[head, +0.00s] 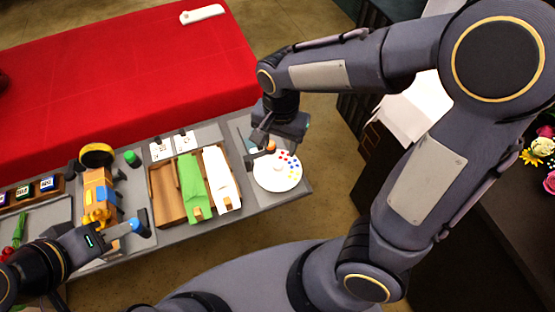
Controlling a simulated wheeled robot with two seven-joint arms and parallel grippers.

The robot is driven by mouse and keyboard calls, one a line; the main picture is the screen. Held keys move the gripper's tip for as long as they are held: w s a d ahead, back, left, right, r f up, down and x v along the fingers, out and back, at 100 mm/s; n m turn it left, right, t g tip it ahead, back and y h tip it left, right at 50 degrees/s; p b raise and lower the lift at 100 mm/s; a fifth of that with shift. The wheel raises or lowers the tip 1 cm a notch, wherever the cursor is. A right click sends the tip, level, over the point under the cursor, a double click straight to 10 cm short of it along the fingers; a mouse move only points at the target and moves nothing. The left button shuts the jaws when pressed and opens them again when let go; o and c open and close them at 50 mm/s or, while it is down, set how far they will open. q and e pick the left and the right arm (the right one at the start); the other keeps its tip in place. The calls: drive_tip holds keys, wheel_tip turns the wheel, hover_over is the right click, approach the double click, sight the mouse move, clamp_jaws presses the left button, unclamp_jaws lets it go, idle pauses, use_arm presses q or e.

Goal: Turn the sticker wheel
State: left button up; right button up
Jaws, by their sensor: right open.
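The sticker wheel (275,181) is a white disc with red, blue and yellow dots. It lies at the right end of the grey bench. My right gripper (262,147) is open at the wheel's upper left edge, pointing down. An orange round piece (271,147) shows beside its fingers; I cannot tell whether they touch it or the wheel. My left gripper (138,226) is low on the left, away from the wheel, near the bench's front edge. A small blue piece shows at its fingertips, and I cannot tell whether it is gripped.
A red-covered table (130,75) is behind. Flowers (543,147) are at far right.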

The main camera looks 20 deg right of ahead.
sight(278, 163)
drive_tip(key=shift+w+a+f, duration=0.1)
drive_tip(key=shift+w+f, duration=0.05)
drive_tip(key=shift+f, duration=0.5)
wheel_tip(278, 163, down, 7)
drive_tip(key=shift+r, duration=0.1)
drive_tip(key=shift+c, duration=0.4)
drive_tip(key=c, duration=0.9)
